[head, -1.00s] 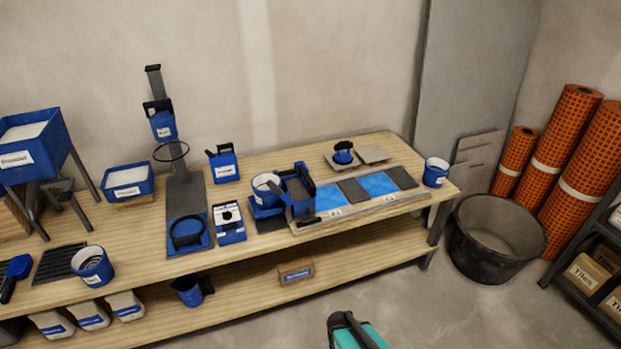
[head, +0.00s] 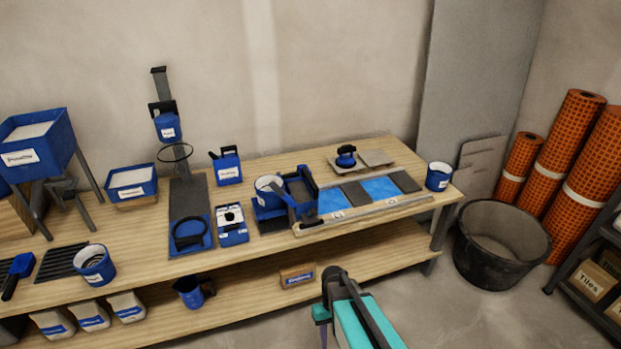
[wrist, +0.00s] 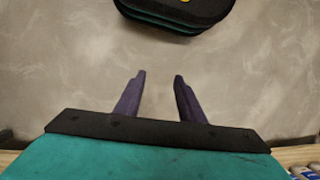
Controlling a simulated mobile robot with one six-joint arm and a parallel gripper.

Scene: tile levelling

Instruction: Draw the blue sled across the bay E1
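The blue sled (head: 301,187) is a dark-topped box frame with blue sides. It sits at the left end of the rail (head: 365,212) on the workbench. Just right of it lies a bright blue bay (head: 330,200); a small label on the rail below it is too small to read surely, so I cannot confirm it is E1. A second blue bay (head: 381,188) lies further right, past a grey tile. My gripper (wrist: 158,92) is open and empty in the wrist view, over bare floor. In the head view my teal arm end is in front of the bench, well apart from the sled.
A blue-and-white tub (head: 268,188) stands close left of the sled. A black-handled blue tool (head: 346,156) rests on a grey slab behind the bays. A blue cup (head: 438,176) stands at the bench's right end. A large black bucket (head: 500,243) is on the floor.

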